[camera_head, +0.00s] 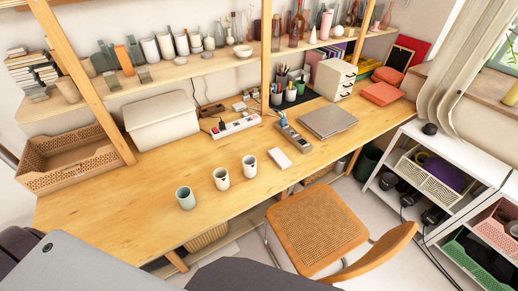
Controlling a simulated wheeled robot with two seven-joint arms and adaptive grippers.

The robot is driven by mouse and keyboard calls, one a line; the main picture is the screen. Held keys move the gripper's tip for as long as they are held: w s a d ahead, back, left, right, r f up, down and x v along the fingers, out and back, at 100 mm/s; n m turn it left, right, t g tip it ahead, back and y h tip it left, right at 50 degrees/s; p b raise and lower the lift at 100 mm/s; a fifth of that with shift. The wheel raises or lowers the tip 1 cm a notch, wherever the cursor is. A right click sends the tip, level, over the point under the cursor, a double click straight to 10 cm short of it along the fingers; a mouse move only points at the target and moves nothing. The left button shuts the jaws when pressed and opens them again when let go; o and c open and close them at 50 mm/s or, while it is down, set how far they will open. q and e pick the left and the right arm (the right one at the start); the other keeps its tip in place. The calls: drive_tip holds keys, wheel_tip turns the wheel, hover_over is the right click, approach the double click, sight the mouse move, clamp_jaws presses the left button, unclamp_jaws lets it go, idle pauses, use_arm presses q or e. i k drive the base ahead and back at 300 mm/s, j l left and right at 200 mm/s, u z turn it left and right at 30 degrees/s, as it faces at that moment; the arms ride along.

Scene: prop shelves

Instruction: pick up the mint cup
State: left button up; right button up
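The mint cup (185,198) stands upright on the wooden desk (110,215), near its front edge. It is pale green and its open top faces up. Two whitish cups, one in the middle (221,180) and one on the right (249,168), stand apart from it in a slanting row. Neither of my grippers shows in the head view, so their state is hidden.
A wooden chair (312,225) stands in front of the desk. Behind the cups are a white box (160,122) and a power strip (236,127). A laptop (328,120) lies farther right. The desk left of the mint cup is clear.

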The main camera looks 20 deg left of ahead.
sight(185, 195)
drive_tip(key=u, duration=1.05)
